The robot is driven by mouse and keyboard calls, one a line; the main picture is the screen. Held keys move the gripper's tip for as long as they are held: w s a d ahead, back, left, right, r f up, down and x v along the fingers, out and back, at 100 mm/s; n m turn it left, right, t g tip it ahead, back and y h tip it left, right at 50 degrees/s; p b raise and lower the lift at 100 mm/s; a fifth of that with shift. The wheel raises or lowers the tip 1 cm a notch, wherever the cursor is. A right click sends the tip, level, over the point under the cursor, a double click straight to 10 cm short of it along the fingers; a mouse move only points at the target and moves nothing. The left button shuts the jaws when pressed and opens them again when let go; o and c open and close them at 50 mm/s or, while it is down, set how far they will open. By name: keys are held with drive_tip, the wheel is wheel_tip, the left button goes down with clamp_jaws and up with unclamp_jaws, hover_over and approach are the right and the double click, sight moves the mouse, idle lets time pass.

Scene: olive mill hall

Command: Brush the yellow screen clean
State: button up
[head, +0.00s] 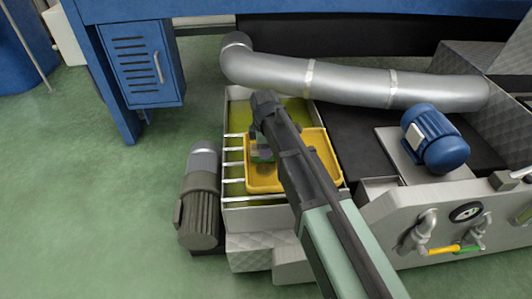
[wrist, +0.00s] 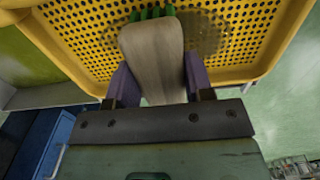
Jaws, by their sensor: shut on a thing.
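The yellow screen (head: 318,148) is a shallow perforated tray with a raised rim, lying over a metal tank in the head view. The wrist view shows its holes and rim (wrist: 95,20) close up, with a darker, dirty-looking patch (wrist: 205,35) beside the brush. My gripper (wrist: 153,78) is shut on a brush (wrist: 152,50) with a pale wooden body and green bristles. The bristles are at the screen's surface; I cannot tell whether they touch. In the head view my gripper (head: 262,150) is over the screen's left part, and my arm hides much of the screen's middle.
The metal tank (head: 232,215) has yellow-green liquid and several crossbars left of the screen. A grey motor (head: 200,200) stands left of it. A large silver pipe (head: 350,82) runs behind. A blue motor (head: 434,138) and a panel with gauge and valves are at right.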

drive_tip(key=shift+w+a, duration=0.25)
drive_tip(key=shift+w, duration=1.55)
drive_tip(key=shift+w+a, duration=0.2)
drive_tip(key=shift+w, duration=1.55)
drive_tip(key=shift+d, duration=0.6)
drive_tip(key=shift+s+d, duration=0.3)
drive_tip(key=shift+s, duration=2.25)
drive_tip(key=shift+s+d, duration=0.3)
drive_tip(key=shift+s, duration=2.2)
drive_tip(key=shift+s+d, duration=0.3)
drive_tip(key=shift+s, duration=2.25)
drive_tip(key=shift+w+a, duration=0.3)
drive_tip(key=shift+w, duration=2.1)
drive_tip(key=shift+w+a, duration=0.3)
drive_tip(key=shift+w, duration=2.1)
drive_tip(key=shift+w+a, duration=0.3)
drive_tip(key=shift+w, duration=2.1)
drive_tip(key=r+p, duration=0.1)
drive_tip(key=w+r+p, duration=0.1)
drive_tip(key=shift+r+p, duration=0.3)
wheel_tip(320, 180, up, 5)
drive_tip(key=p, duration=0.5)
drive_tip(key=shift+f, duration=0.1)
